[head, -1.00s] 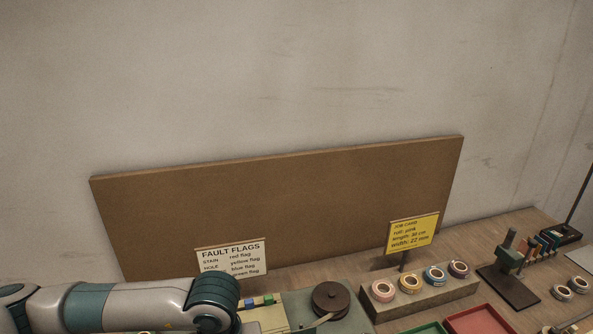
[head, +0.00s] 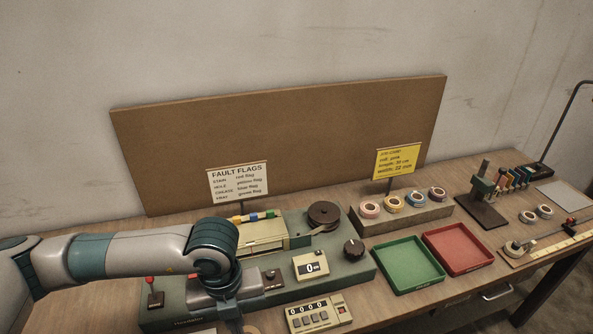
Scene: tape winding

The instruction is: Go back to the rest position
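My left arm reaches in from the left over the green winding machine (head: 345,270). Its wrist hangs down in front of the machine, and the gripper's fingers are below the picture's edge or hidden. My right arm and gripper do not show. The machine carries a dark round reel (head: 325,214), a black knob (head: 353,249), a small display reading 0 (head: 311,265) and a red-tipped lever (head: 152,291). A counter box (head: 318,314) showing zeros stands in front of it.
A green tray (head: 408,264) and a red tray (head: 459,250) lie empty. Several tape rolls sit on a block (head: 405,219). A dark stand (head: 483,205) and two pale rolls (head: 536,213) are further right. A brown board (head: 290,140) stands behind.

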